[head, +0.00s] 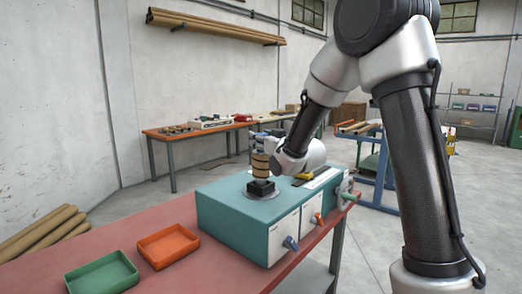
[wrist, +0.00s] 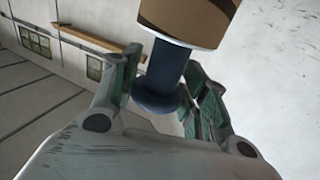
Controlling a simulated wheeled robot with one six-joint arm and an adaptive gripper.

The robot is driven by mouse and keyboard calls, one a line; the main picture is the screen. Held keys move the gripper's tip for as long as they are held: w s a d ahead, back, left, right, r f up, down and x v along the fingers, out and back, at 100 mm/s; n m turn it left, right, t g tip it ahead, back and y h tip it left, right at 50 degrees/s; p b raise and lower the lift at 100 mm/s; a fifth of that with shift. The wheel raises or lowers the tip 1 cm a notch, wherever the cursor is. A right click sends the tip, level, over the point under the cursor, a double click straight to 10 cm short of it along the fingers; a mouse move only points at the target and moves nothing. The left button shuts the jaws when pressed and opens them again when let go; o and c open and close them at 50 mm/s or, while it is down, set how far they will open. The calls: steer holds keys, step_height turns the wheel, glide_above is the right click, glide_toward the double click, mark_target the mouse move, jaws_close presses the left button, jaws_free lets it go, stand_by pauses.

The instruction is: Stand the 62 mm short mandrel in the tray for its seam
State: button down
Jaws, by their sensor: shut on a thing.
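My gripper (head: 268,140) is over the teal winder box at the box's round plate. In the wrist view its two green-padded fingers (wrist: 163,78) are closed about a dark blue mandrel (wrist: 160,85) with a flanged end. A brown cardboard-coloured sleeve (wrist: 187,18) sits around the mandrel's other part. In the head view the brown banded piece (head: 260,164) stands upright just above a black block (head: 260,188) on the winder; I cannot tell if they touch. No size mark is readable. An orange tray (head: 168,246) and a green tray (head: 102,274) lie on the red bench, both empty.
The teal winder box (head: 232,212) has blue, orange and green levers on its front and side. The red bench top (head: 150,222) is clear around the trays. A back bench (head: 190,134) holds small items.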

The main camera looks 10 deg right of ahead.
step_height(320, 180, up, 14)
steer(key=shift+f, duration=0.2)
stand_by(0.5)
stand_by(0.4)
